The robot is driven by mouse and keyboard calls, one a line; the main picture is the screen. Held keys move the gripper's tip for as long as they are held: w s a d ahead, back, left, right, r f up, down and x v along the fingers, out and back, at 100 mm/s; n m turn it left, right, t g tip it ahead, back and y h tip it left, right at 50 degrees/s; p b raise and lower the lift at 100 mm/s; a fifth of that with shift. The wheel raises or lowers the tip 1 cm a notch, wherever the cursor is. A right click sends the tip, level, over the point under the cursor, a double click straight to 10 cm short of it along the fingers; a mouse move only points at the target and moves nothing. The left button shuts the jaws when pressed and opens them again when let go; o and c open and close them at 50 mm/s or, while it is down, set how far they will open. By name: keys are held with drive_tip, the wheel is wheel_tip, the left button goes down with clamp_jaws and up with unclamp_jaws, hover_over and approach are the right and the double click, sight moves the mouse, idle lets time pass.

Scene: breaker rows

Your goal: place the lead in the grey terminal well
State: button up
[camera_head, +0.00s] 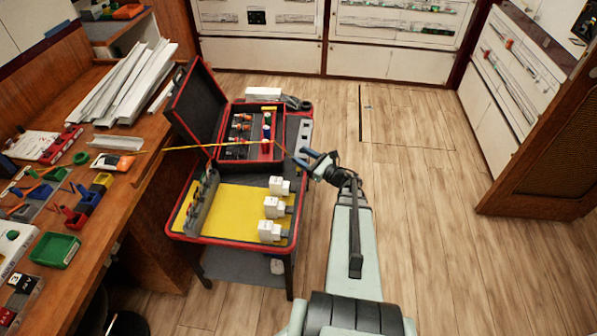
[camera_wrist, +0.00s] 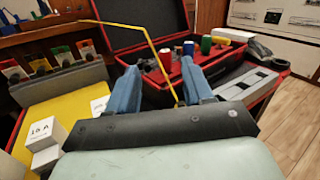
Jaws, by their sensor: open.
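A thin yellow lead (camera_head: 215,145) runs from the bench at left across the red case to my gripper (camera_head: 303,158). In the wrist view the lead (camera_wrist: 152,45) bends sharply and drops between my open blue fingers (camera_wrist: 160,70). Its lower end is hard to make out, and I cannot tell whether it touches a finger. My gripper is at the right edge of the case. A grey terminal row (camera_head: 201,203) stands on the yellow mat, left of my gripper; it also shows in the wrist view (camera_wrist: 62,85). I cannot tell which opening is the grey well.
Several white blocks (camera_head: 271,207) stand on the yellow mat (camera_head: 237,205). The red case (camera_head: 281,158) holds small coloured items, its lid (camera_head: 196,98) open. The floor at right is clear.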

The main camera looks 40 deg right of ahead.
drive_tip(key=w+r+t, duration=0.2)
drive_tip(key=w+r, duration=0.3)
drive_tip(key=r, duration=0.5)
drive_tip(key=w+r+t, duration=0.1)
drive_tip(key=w+r, duration=0.5)
drive_tip(key=r, duration=0.4)
drive_tip(key=w+d+r+m+g+h, duration=0.25)
drive_tip(key=d+r+m+h, duration=0.35)
drive_tip(key=d+m+h, duration=0.75)
drive_tip(key=m+g+y, duration=1)
drive_tip(key=m+g, duration=0.6)
drive_tip(key=m, duration=0.6)
hover_over(298, 168)
drive_tip(key=shift+t, duration=0.25)
drive_tip(key=f, duration=3)
drive_tip(key=shift+d, duration=0.25)
drive_tip(key=shift+d+x, duration=0.15)
drive_tip(key=shift+x, duration=1.15)
drive_tip(key=shift+d+x, duration=0.15)
drive_tip(key=shift+x, duration=1.1)
drive_tip(key=shift+s, duration=0.1)
